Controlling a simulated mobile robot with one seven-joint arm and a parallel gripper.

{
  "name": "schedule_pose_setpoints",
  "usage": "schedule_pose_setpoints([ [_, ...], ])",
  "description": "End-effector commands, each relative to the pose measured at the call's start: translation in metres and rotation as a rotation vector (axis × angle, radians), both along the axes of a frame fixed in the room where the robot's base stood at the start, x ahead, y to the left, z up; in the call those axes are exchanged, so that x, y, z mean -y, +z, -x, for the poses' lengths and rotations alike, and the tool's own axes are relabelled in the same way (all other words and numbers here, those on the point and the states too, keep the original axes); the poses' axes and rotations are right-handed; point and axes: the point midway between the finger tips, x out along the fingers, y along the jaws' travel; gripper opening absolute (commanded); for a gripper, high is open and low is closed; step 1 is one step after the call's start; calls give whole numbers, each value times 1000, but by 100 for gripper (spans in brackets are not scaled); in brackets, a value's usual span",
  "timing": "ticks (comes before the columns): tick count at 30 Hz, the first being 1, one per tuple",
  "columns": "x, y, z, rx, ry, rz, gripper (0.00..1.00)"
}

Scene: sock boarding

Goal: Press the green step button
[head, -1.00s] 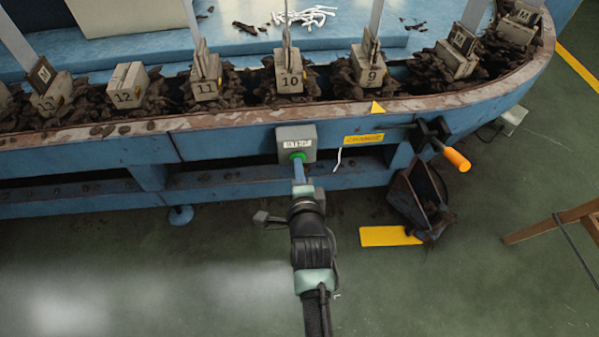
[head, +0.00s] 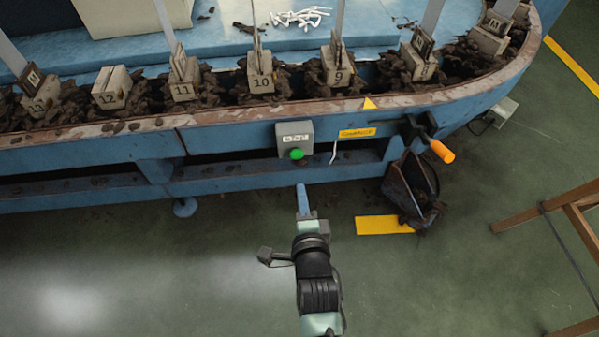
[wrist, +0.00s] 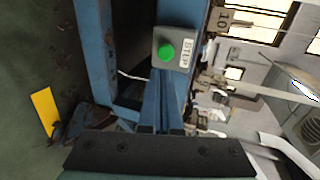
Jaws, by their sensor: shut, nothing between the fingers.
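The green step button (head: 297,154) sits on the lower front of a grey box (head: 294,137) fixed to the blue machine's side. In the wrist view the button (wrist: 166,51) and the box's STEP label (wrist: 186,52) show clearly, with the button uncovered. My gripper (head: 301,187) is shut and empty. Its blue fingertips point up toward the box and stand apart from the button, a little below it in the head view. In the wrist view the fingers (wrist: 160,100) extend toward the box.
Numbered blocks such as block 10 (head: 261,82) stand among dark socks along the machine's curved rim (head: 220,117). An orange handle (head: 442,151) sticks out at right above a dark bin (head: 412,190). A brown wooden frame (head: 560,205) stands at far right. Floor around my arm is clear.

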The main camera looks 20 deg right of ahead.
Motion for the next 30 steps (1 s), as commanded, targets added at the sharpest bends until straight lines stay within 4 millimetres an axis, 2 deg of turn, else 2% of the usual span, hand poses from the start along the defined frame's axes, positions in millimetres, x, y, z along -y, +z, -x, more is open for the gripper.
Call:
schedule_pose_setpoints([
  [3,-4,6,16,-3,-1,-2,0],
  [7,-7,8,23,0,-1,-2,0],
  [30,-7,7,25,-1,0,-1,0],
])
